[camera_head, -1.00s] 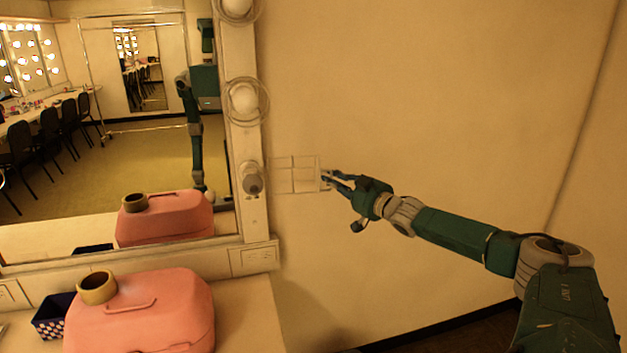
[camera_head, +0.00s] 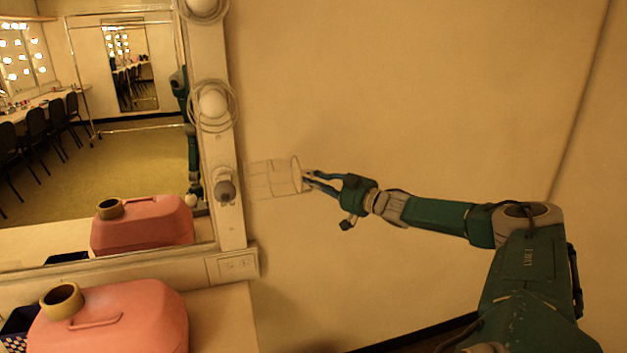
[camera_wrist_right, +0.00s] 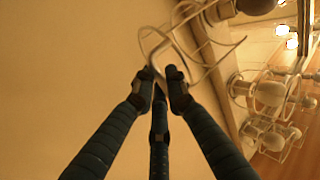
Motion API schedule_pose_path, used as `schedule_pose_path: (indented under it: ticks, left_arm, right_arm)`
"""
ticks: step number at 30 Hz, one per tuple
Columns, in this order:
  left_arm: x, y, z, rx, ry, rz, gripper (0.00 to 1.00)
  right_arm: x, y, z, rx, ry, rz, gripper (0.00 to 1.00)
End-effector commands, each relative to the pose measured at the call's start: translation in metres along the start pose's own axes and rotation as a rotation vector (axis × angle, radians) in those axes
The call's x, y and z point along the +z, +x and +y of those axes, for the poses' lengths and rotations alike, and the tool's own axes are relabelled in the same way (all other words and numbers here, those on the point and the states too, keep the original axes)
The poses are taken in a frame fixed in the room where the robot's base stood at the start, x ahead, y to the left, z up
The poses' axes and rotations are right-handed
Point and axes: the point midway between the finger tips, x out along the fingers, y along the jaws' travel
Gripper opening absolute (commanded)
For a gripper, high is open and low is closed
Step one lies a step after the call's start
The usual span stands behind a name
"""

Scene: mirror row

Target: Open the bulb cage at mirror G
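The bulb cage (camera_head: 275,179) is a thin wire basket at the lower right edge of the mirror frame (camera_head: 228,150). It stands swung out sideways to the right, clear of the lowest bulb (camera_head: 225,190), which is uncovered. My right gripper (camera_head: 308,178) is at the cage's far right end. In the right wrist view its fingertips (camera_wrist_right: 160,80) are close together around a wire of the cage (camera_wrist_right: 165,50), and the gripper looks shut on it. No letter shows on the mirror (camera_head: 130,170). My left gripper is not in view.
Two bulbs above keep closed wire cages (camera_head: 213,105). A pink case (camera_head: 130,320) with a roll of tape (camera_head: 62,300) on it stands on the counter (camera_head: 225,310), beside a dark blue patterned box (camera_head: 18,325). The wall right of the cage is bare.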

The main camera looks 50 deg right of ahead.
Motion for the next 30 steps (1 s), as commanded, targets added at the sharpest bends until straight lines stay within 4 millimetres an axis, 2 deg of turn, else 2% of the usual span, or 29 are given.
schedule_pose_path:
  ticks: [1, 3, 12, 17, 23, 30]
  left_arm:
    - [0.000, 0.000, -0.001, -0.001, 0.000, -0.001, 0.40]
    - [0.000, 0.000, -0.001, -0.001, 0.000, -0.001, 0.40]
    - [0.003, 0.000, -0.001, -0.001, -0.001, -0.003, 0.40]
    - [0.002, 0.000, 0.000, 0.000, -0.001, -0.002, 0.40]
    - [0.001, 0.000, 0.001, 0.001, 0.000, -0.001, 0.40]
    - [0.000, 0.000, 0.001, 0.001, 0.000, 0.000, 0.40]
  right_arm:
    - [-0.002, 0.002, -0.004, -0.007, 0.006, 0.007, 0.16]
    - [-0.002, 0.001, -0.003, -0.006, 0.005, 0.007, 0.27]
    - [-0.001, 0.000, -0.001, -0.002, 0.001, 0.002, 0.27]
    - [0.000, -0.008, -0.002, -0.005, 0.000, -0.002, 0.27]
    - [0.001, -0.029, -0.002, -0.004, -0.002, -0.006, 0.27]
    - [-0.001, -0.072, -0.004, -0.008, -0.002, -0.003, 0.27]
